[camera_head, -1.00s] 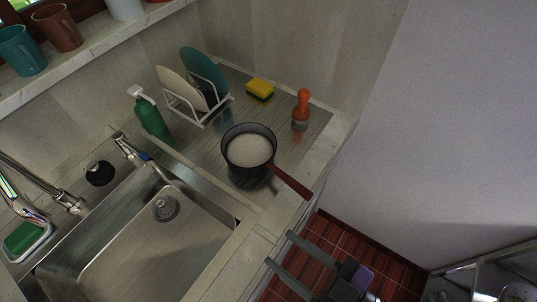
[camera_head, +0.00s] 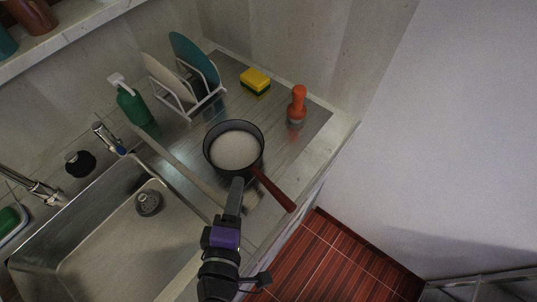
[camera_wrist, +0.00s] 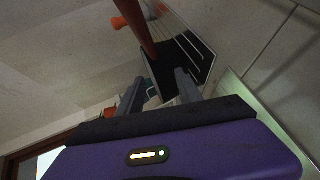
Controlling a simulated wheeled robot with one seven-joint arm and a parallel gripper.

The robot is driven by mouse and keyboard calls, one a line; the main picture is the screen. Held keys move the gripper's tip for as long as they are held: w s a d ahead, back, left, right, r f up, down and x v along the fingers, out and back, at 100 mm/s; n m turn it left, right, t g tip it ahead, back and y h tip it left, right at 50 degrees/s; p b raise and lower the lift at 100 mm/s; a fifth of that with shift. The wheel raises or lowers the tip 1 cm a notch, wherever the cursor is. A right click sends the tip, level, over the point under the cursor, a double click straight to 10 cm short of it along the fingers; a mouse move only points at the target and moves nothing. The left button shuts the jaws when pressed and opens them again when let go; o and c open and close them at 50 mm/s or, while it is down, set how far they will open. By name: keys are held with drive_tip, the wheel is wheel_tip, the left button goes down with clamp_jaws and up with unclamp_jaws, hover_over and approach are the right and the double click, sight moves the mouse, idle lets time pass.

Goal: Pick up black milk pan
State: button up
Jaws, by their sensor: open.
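The black milk pan (camera_head: 211,163) stands upright on the ribbed metal drainboard with pale, milk-like contents. Its red-brown handle (camera_head: 275,191) points down and right toward the counter edge. My gripper (camera_head: 238,184) is at the near side of the pan, just left of the handle in the head view; whether it touches is unclear. In the wrist view, my gripper (camera_wrist: 157,80) has its two fingers apart with nothing held between them. The red-brown handle (camera_wrist: 137,28) runs down from the top there, beyond the fingertips.
A metal sink (camera_head: 105,235) lies left of my gripper. A wall rises at right.

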sight(267, 178)
drive_tip(key=d, duration=0.1)
drive_tip(key=d+h, duration=0.2)
drive_tip(key=shift+s+d+f+m+g, duration=0.1)
drive_tip(key=shift+s+d+m+g, duration=0.15)
drive_tip(key=shift+d+m+g, duration=0.1)
drive_tip(key=shift+d+h, duration=0.3)
drive_tip(key=shift+d, duration=0.05)
drive_tip(key=x, duration=0.2)
drive_tip(key=p+x, duration=0.1)
drive_tip(key=x, duration=0.3)
drive_tip(key=shift+w+d+r+p, duration=0.25)
drive_tip(key=shift+w+d+p, duration=0.05)
drive_tip(key=shift+w+p, duration=0.1)
drive_tip(key=shift+w+d+f, duration=0.15)
drive_tip(key=shift+w+f, duration=0.05)
drive_tip(key=shift+w, duration=0.25)
clamp_jaws()
drive_tip(key=shift+r, duration=0.1)
